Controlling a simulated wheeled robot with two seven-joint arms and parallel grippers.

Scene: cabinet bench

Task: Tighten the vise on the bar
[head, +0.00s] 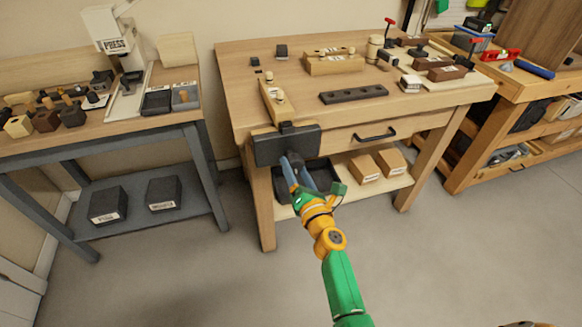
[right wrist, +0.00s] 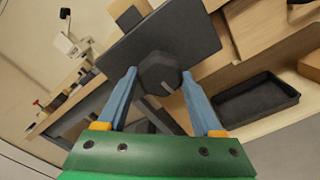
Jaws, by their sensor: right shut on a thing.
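The vise is on the front left edge of the wooden bench, with a broad dark front jaw plate (head: 287,147). This plate also fills the upper middle of the right wrist view (right wrist: 160,35). A dark faceted knob (right wrist: 160,74) stands out from the plate. My right gripper (head: 297,172) is at the front of the vise, its blue fingers (right wrist: 160,88) shut on the knob from both sides. A small dark piece (head: 287,127) shows at the jaw's top edge; I cannot tell whether it is the bar. My left gripper is out of view.
The bench top (head: 240,82) holds a dark block with holes (head: 353,94), wooden blocks and small tools. A drawer handle (head: 375,133) is right of the vise. A dark tray (right wrist: 255,100) and cartons (head: 365,168) lie on the shelf below. The floor in front is clear.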

